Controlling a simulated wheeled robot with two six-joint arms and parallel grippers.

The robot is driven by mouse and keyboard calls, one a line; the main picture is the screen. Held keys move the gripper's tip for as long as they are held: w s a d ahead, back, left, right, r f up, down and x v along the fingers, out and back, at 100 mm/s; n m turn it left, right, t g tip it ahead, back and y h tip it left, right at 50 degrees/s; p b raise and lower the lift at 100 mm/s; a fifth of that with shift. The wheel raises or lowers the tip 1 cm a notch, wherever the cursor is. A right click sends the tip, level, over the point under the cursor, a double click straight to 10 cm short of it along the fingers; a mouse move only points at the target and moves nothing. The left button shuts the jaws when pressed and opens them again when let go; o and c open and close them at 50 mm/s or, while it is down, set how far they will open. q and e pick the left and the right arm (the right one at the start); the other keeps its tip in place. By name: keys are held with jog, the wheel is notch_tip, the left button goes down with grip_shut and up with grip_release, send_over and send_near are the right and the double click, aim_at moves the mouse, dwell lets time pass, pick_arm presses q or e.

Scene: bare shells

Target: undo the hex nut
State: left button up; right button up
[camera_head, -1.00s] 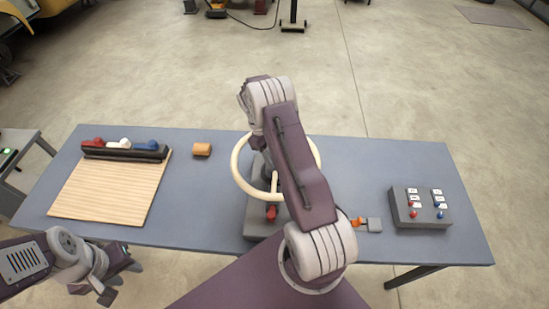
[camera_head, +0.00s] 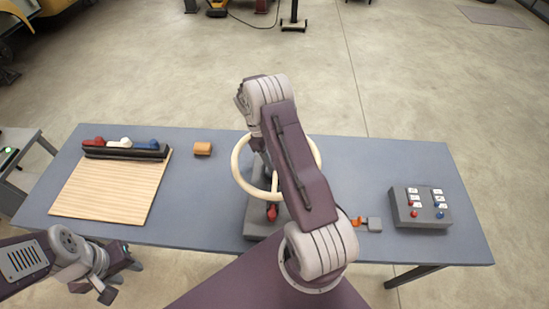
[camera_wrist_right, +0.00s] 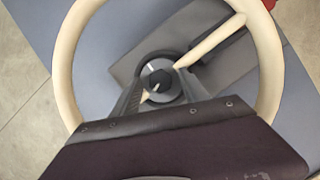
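The dark hex nut (camera_wrist_right: 160,82) sits at the hub of a cream handwheel (camera_wrist_right: 68,62) in the right wrist view. The fingers of my right gripper (camera_wrist_right: 161,88) point at the hub, one on each side of the nut, with a gap seeming to show around it. In the head view the handwheel (camera_head: 238,176) stands on a grey base on the table; my right arm hides the nut and right gripper there. My left gripper (camera_head: 121,281) is open and empty off the table's front left edge.
The blue-grey table (camera_head: 205,215) bears a wooden board (camera_head: 110,190), a dark rack (camera_head: 122,152) with red, white and blue pieces, an orange block (camera_head: 202,149), a small grey-and-orange item (camera_head: 374,224) and a control box (camera_head: 420,208). A red-tipped part (camera_head: 272,212) is below the wheel.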

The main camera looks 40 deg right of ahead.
jog(key=b+v, duration=0.2)
jog(key=v, duration=0.7)
